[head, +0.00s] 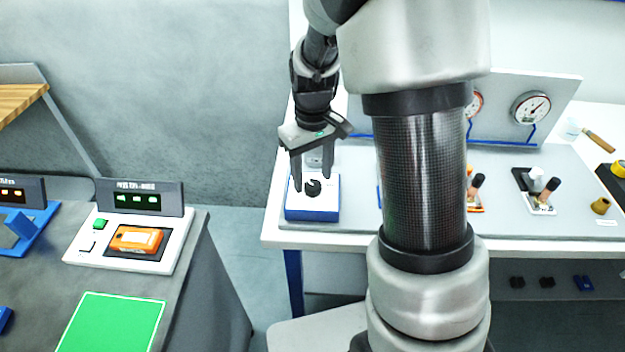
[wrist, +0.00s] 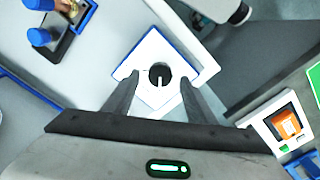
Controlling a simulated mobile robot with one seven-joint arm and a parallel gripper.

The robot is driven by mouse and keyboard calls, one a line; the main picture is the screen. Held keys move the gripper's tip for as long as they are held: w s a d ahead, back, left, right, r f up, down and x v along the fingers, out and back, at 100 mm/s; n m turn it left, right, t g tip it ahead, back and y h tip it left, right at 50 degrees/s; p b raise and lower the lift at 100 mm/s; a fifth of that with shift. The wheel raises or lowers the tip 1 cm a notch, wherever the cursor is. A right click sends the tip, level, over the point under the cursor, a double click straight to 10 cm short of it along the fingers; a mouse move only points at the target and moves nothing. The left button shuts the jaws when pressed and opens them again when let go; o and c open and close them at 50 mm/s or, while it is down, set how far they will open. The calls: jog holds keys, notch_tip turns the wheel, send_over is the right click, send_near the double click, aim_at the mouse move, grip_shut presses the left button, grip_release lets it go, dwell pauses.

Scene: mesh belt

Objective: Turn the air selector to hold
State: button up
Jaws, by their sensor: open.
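The air selector (head: 312,205) is a blue box with a white top and a round black knob (head: 313,188). It stands at the left end of the grey-white bench. The knob also shows in the wrist view (wrist: 160,76), with a white pointer line running toward the bottom of the picture. My gripper (head: 312,188) is open, with its two fingers down on either side of the knob. In the wrist view my gripper (wrist: 160,85) has its fingers spread left and right of the knob, apart from it. Any position labels are too small to read.
Right of my arm stand a back panel with a round gauge (head: 530,107) and black-handled valves (head: 543,195). A grey counter at the left holds a white unit with an orange device (head: 137,240) and a green mat (head: 112,325). A gap separates counter and bench.

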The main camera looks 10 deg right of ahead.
aim_at(313, 188)
jog(key=shift+f, duration=1.1)
jog(key=c, duration=1)
jog(key=shift+c, duration=0.2)
